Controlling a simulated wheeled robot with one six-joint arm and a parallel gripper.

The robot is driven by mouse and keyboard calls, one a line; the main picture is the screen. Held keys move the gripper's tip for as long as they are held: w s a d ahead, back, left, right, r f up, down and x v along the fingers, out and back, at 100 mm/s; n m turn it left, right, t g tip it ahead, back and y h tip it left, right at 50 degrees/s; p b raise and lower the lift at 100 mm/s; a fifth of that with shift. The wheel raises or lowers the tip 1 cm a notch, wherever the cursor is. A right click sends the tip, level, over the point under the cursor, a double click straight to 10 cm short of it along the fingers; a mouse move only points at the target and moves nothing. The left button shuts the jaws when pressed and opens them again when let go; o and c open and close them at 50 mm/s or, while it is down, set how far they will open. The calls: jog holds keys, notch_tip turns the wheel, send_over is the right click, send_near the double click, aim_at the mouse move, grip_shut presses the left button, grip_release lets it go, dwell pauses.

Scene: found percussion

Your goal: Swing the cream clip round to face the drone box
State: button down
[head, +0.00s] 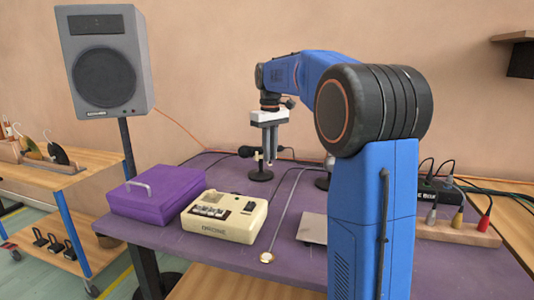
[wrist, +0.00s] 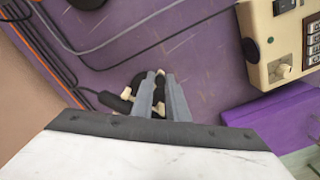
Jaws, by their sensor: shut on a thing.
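The drone box (head: 224,216) is a cream case with dark keys and the word DRONE, on the purple table. It also shows at the upper right in the wrist view (wrist: 273,52). My gripper (head: 270,155) points straight down behind it, to its right, above a small stand with a round black base (head: 261,177). In the wrist view, my gripper (wrist: 158,78) is shut over a dark part of the stand, with the cream clip (wrist: 126,93) showing as small cream pieces beside and between the fingers. The fingers hide much of the clip, so I cannot tell its exact facing.
A purple case (head: 152,197) with a handle sits left of the drone box. A grey cable (head: 287,210) with a round brass end lies to its right. A grey speaker (head: 104,62) stands at the left. Orange and black cables (wrist: 38,40) run near the stand.

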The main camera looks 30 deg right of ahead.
jog(key=w+d+n, duration=0.3)
jog(key=d+n, duration=0.3)
jog(key=n, duration=0.5)
jog(key=shift+w+d, duration=0.15)
jog(key=shift+d, duration=0.05)
dwell(0.9)
jog(key=shift+n, duration=0.3)
jog(key=c, duration=1.7)
grip_release()
jog(key=shift+c, duration=0.2)
jog(key=shift+r, duration=0.15)
notch_tip(320, 180, up, 17)
